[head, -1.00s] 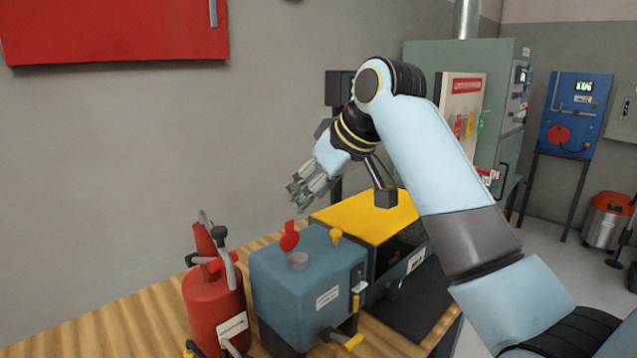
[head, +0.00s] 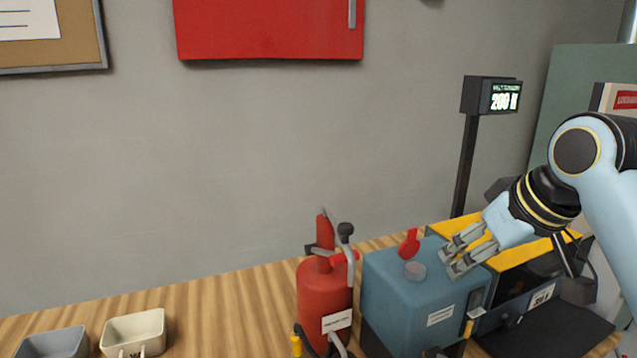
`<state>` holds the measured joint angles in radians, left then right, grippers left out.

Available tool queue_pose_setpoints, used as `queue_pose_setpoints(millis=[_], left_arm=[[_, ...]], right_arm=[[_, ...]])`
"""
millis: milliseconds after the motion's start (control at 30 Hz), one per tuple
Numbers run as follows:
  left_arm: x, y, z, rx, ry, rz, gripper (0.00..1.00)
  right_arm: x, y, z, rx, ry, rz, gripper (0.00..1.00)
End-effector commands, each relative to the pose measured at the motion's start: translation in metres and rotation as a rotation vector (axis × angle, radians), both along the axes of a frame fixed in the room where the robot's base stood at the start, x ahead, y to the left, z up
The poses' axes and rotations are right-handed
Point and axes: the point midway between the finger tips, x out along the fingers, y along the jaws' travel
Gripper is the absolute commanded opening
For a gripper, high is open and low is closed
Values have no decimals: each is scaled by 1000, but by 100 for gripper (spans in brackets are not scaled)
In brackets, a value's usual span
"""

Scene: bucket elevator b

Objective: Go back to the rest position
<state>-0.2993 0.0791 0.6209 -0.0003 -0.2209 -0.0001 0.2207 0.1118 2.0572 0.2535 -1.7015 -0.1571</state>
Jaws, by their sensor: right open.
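My right gripper (head: 460,258) is open and empty in the head view. It hangs above the right side of the blue-grey box (head: 413,300), which has a red knob (head: 409,243) and a round cap on top. I cannot tell whether the fingers touch the box, though they appear just above it. My right arm comes in from the right edge and partly hides the yellow-topped machine (head: 507,257). My left gripper is not in view.
A red cylinder (head: 324,293) with a handle stands left of the box. A cream tray (head: 135,332) and a grey tray (head: 55,344) lie at the front left. A display post (head: 466,165) reading 200 stands behind. The wooden bench (head: 228,312) between trays and cylinder is clear.

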Motion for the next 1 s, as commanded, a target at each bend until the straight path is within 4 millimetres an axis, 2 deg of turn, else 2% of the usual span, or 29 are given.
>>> queue_pose_setpoints(millis=[33,100,200,400,633,867,1000], left_arm=[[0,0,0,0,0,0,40],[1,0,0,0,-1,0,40],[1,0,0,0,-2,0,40],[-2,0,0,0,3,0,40],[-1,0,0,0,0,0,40],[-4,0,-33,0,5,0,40],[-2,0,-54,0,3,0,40]], right_arm=[[-32,-4,-28,-13,41,-26,42],[-73,-10,-55,-34,81,-67,42],[-122,-17,-79,-59,126,-111,42],[-197,-27,-102,-101,192,-169,42],[-266,-35,-108,-143,248,-217,42],[-252,-41,-202,-145,274,-225,42],[-249,-45,-267,-145,292,-229,42]])
